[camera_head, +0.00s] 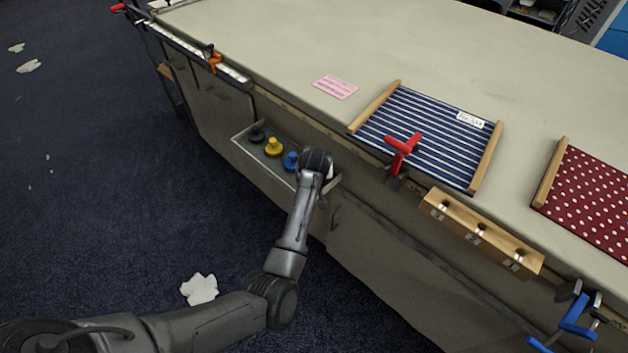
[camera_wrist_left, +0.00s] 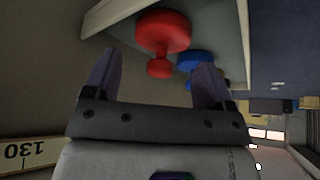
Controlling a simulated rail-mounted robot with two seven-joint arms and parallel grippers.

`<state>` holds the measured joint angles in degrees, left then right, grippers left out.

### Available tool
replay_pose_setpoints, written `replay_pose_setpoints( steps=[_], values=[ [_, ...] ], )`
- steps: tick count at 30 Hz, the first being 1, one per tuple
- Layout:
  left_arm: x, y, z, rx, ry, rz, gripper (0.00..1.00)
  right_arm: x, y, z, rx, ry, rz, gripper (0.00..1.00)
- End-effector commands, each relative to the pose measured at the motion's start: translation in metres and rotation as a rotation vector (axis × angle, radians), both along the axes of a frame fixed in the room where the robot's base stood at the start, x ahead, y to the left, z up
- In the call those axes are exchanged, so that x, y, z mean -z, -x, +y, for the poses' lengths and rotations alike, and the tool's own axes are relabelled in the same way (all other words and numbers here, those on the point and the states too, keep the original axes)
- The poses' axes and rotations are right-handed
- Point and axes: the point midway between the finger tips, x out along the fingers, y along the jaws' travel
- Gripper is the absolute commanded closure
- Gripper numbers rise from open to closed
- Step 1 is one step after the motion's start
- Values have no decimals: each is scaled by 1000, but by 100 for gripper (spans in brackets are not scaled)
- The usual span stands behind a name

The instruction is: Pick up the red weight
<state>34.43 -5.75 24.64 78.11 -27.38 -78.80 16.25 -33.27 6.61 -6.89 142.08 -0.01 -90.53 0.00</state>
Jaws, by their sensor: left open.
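The red weight (camera_wrist_left: 163,30) shows in the left wrist view, a wide disc with a small knob towards my gripper. It sits in an open drawer (camera_wrist_left: 118,12); in the head view my arm hides it. My left gripper (camera_wrist_left: 160,62) is open, its two fingers on either side of the line to the knob. The fingers do not appear closed on the weight; contact cannot be told. In the head view my left wrist hangs over the right end of the drawer (camera_head: 262,170). My right gripper is not in view.
A blue weight (camera_head: 291,161) stands beside the red one, then a yellow weight (camera_head: 273,147) and a black weight (camera_head: 257,135). A striped cloth (camera_head: 425,130) lies on the table.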

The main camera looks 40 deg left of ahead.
Motion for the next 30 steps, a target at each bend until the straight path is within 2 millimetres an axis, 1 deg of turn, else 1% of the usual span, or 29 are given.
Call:
replay_pose_setpoints(
  steps=[1, 6, 10, 18, 20, 30],
  values=[
    [11, -3, 4, 0, -1, 1, 23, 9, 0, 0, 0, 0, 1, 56],
    [27, -10, 11, 0, 0, 1, 23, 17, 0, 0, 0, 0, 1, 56],
    [33, -14, 14, 0, 0, 0, 23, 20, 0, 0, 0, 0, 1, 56],
    [33, -14, 14, 0, -1, -1, 23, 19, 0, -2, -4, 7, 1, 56],
    [33, -14, 14, 0, -1, -1, 28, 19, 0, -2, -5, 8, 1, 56],
    [33, -14, 14, 0, 0, 0, 60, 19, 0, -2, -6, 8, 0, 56]
  ],
)
